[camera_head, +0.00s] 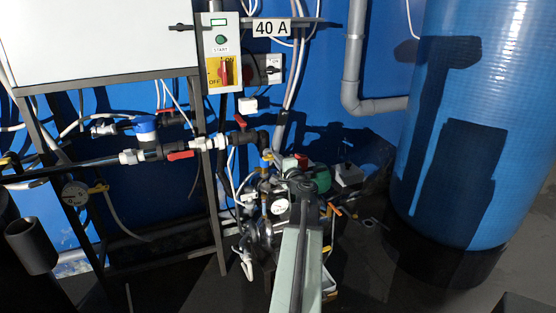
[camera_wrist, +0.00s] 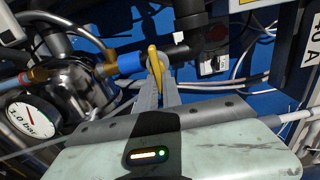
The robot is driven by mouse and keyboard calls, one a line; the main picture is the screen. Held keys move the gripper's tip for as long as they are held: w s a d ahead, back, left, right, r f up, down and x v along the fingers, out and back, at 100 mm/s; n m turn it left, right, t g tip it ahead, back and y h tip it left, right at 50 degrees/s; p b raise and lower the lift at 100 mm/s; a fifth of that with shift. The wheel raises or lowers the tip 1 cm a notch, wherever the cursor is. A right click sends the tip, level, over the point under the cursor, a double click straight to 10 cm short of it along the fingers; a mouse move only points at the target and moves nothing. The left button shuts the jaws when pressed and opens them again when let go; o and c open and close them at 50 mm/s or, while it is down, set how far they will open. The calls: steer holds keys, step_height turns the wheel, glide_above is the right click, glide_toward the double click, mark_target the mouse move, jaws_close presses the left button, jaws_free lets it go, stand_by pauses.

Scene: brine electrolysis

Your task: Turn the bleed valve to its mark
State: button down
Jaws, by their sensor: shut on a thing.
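The bleed valve's yellow handle (camera_wrist: 154,60) stands upright between my fingertips in the wrist view. It is beside a blue fitting (camera_wrist: 129,63) and a dark pipe. My gripper (camera_wrist: 157,68) is shut on this handle. In the head view, a small yellow handle (camera_head: 267,155) shows just beyond the end of my arm, below a black pipe elbow. My fingertips cannot be made out clearly there. I cannot make out the valve's mark in either view.
A pressure gauge (camera_wrist: 30,120) and a metal pump body (camera_wrist: 80,85) are close on the left in the wrist view. Red-handled valves (camera_head: 181,155), pipes and a frame stand left in the head view. A large blue tank (camera_head: 465,110) stands right.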

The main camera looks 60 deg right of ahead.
steer(key=shift+s+d, duration=0.1)
steer(key=shift+s, duration=0.05)
steer(key=c, duration=1.5)
jaws_free()
steer(key=v, duration=0.7)
steer(key=shift+s+a, duration=0.25)
steer(key=shift+a, duration=0.05)
